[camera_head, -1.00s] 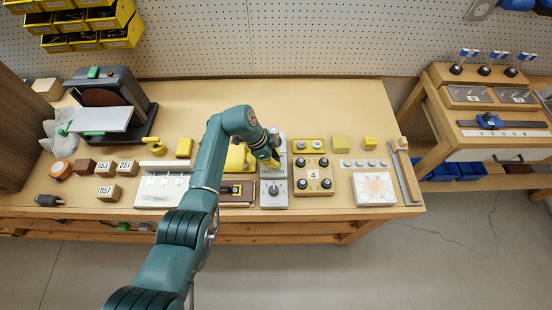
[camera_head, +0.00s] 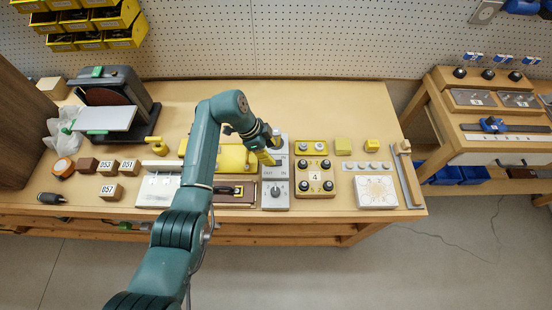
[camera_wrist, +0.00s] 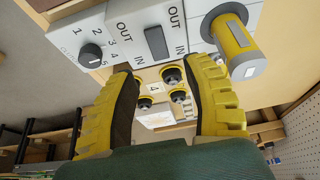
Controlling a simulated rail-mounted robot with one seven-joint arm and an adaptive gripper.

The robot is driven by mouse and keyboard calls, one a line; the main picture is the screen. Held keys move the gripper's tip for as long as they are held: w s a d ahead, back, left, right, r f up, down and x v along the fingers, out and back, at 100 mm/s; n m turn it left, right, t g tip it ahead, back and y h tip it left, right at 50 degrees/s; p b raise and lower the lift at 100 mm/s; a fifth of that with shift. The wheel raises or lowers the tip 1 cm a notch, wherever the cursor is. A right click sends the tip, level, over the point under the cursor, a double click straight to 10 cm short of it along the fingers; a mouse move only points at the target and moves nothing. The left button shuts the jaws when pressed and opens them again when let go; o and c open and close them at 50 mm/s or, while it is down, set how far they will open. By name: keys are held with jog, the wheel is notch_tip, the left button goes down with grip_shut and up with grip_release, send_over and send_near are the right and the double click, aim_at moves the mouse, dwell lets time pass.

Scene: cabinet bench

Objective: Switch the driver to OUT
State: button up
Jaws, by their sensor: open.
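The driver is a light grey unit (camera_head: 275,201) on the bench, right of the yellow box. In the wrist view its grey top (camera_wrist: 135,20) shows OUT and IN labels, a dark grey rocker switch (camera_wrist: 155,42) between them, and a black numbered dial (camera_wrist: 91,53). I cannot tell which way the switch is set. A yellow-and-grey cylinder (camera_wrist: 234,42) stands on its side of the unit. My gripper (camera_head: 267,154) is over the unit's upper part. In the wrist view my gripper (camera_wrist: 164,75) is open and empty, its yellow fingers apart, with the switch beyond the fingertips.
A white patterned plate (camera_head: 376,191) is further right. The bench behind is mostly clear.

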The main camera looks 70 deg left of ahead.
jog(key=v, duration=0.6)
dwell(0.3)
